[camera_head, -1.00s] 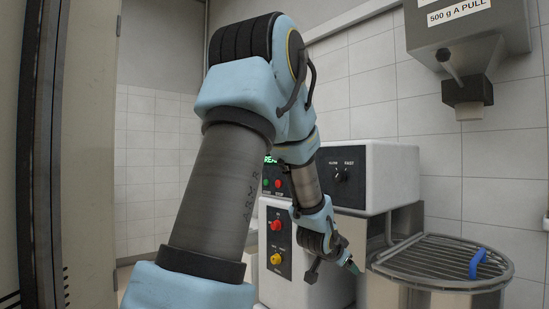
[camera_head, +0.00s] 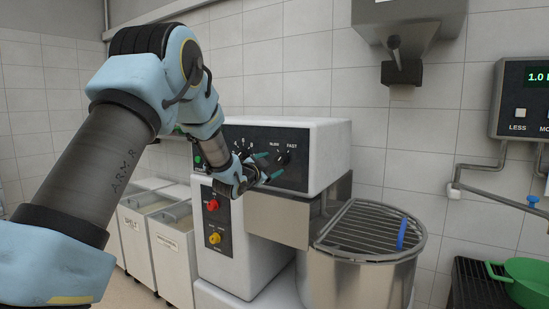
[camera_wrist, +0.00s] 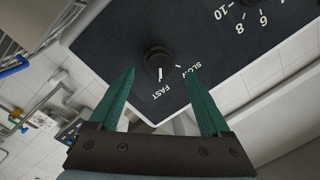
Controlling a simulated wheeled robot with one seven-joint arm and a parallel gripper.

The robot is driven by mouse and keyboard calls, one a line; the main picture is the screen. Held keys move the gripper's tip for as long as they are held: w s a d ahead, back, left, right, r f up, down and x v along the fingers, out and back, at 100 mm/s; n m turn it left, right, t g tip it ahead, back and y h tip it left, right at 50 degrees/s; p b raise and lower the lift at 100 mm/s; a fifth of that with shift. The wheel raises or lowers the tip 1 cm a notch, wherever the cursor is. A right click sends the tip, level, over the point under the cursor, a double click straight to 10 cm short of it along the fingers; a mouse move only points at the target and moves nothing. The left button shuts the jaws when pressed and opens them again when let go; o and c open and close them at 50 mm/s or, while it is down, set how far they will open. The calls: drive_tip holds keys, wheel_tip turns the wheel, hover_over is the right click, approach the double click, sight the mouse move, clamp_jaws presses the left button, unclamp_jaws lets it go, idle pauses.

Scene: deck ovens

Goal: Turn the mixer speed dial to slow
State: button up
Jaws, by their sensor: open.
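The mixer speed dial (camera_head: 284,158) is a small black knob on the black panel at the upper front of the white mixer (camera_head: 325,150). SLOW is printed at its upper left and FAST at its upper right. The dial also shows in the wrist view (camera_wrist: 157,59), with a white mark on its FAST side and another tick near SLOW. My gripper (camera_head: 270,165) is open, its green fingers pointing at the panel just left of the dial in the head view. In the wrist view the fingers stand either side of the dial's FAST side; contact cannot be told.
The bowl guard (camera_head: 365,232) with a blue handle (camera_head: 402,233) is at the right. A grey dispenser (camera_head: 410,28) hangs above. White bins (camera_head: 173,252) stand at the left.

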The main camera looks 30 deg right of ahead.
sight(279, 161)
drive_tip(key=shift+p+x, duration=0.65)
drive_tip(key=shift+x, duration=1.7)
drive_tip(key=shift+s+d, duration=0.1)
clamp_jaws()
